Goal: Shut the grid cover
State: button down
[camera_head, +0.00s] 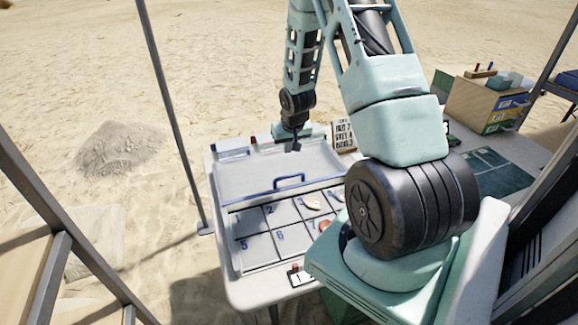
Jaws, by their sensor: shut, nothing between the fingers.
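The grid tray (236,268) lies on the white table, with numbered cells uncovered in its near part. The grid cover (250,178) is a pale grey panel over the far part of the tray, with a blue handle (289,178) near its front edge. My gripper (296,148) is above the far side of the cover, pointing down, shut and empty. It looks apart from the handle, which is nearer the camera. Small pieces, including a pale one (312,203), lie in some cells. My arm hides the tray's right side.
Small coloured items stand along the table's far edge. A sign with dark lettering (344,136) stands right of my gripper. A wooden box (470,103) and a dark green mat (488,172) are at the right. A thin pole (173,105) rises at the table's left side.

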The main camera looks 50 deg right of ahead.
jog(key=p, duration=0.1)
send_over(290, 182)
jog(key=w+d, duration=0.2)
jog(key=w, duration=0.2)
jog(key=f, duration=0.6)
jog(key=shift+s+f, duration=0.2)
jog(key=shift+f, duration=0.15)
jog(key=shift+s+a+f+p, duration=0.1)
jog(key=shift+s+a+p, duration=0.25)
jog(key=shift+s, duration=0.2)
jog(key=shift+s+a+p, duration=0.25)
jog(key=shift+s+p, duration=0.2)
jog(key=shift+s, duration=0.05)
jog(key=shift+s+a+f, duration=0.3)
jog(key=shift+s+a, duration=0.05)
jog(key=shift+s, duration=0.3)
